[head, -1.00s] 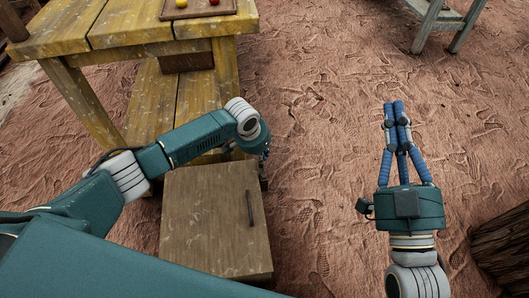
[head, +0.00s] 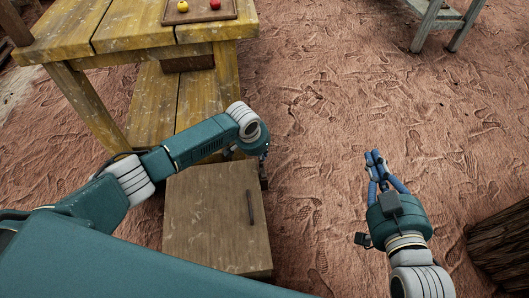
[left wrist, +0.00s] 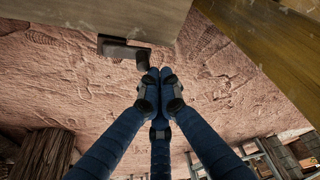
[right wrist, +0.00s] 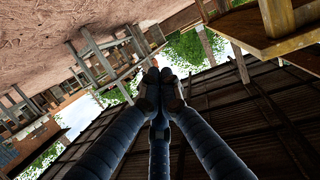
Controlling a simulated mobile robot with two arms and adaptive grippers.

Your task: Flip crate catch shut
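The wooden crate (head: 212,225) stands on the ground below my left arm, with a dark bar-shaped handle (head: 250,207) on its face. In the left wrist view a dark metal piece, seemingly the catch (left wrist: 120,48), sticks out from the crate's edge (left wrist: 90,14). My left gripper (left wrist: 160,76) has its fingertips together, close beside the end of that piece; I cannot tell whether they touch. In the head view this gripper is mostly hidden behind its own wrist. My right gripper (head: 374,155) is shut and empty over bare ground, well right of the crate; its fingers also show together in the right wrist view (right wrist: 160,74).
A yellow wooden table (head: 130,45) stands behind the crate, carrying a tray (head: 170,17) with a yellow and a red ball. A log (head: 505,245) stands at the right. A grey bench (head: 440,15) is at the back right. The ground between is clear.

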